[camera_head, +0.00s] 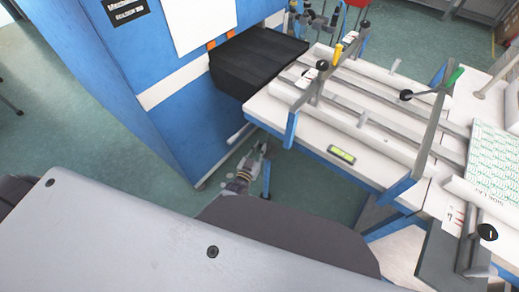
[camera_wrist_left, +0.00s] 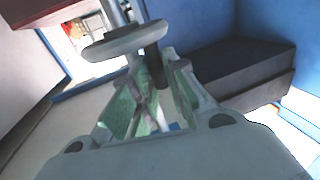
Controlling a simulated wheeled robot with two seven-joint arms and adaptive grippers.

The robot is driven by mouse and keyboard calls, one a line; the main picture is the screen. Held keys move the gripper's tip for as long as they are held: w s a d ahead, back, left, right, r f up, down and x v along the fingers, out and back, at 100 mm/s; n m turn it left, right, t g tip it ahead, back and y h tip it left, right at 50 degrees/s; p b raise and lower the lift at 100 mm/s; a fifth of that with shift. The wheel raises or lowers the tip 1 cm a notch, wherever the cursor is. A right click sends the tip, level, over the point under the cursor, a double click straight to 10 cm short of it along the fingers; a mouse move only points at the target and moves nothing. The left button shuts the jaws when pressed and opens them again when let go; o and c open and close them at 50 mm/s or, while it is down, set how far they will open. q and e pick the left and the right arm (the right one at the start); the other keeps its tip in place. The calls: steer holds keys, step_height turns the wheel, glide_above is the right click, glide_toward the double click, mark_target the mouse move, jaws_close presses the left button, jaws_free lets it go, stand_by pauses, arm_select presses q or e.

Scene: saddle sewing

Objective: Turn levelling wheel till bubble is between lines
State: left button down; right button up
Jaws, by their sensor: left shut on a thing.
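The spirit level (camera_head: 341,154), a bright yellow-green vial in a dark frame, lies on the white table edge in the head view. Its bubble and lines are too small to read. My left gripper (camera_head: 259,151) is low beside the table's near left corner, under the black box. In the left wrist view the levelling wheel (camera_wrist_left: 125,42) is a pale disc on a metal stem. A dark handle (camera_wrist_left: 154,68) hangs from its rim between the greenish fingers of my left gripper (camera_wrist_left: 162,70), which are shut on it. My right gripper is not in view.
The white machine table (camera_head: 285,122) with rails and upright clamps fills the right. A blue cabinet (camera_head: 140,85) with a black box (camera_head: 255,62) stands at the left. Green floor (camera_head: 110,170) is free in front. A patterned sheet (camera_head: 492,150) lies far right.

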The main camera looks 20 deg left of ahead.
arm_select(q)
steer(key=c, duration=1.4)
jaws_free()
steer(key=shift+s+a, duration=0.2)
steer(key=shift+s, duration=1.8)
steer(key=shift+s+a, duration=0.2)
steer(key=shift+s, duration=1.75)
steer(key=shift+s+a, duration=0.2)
steer(key=shift+s, duration=1.8)
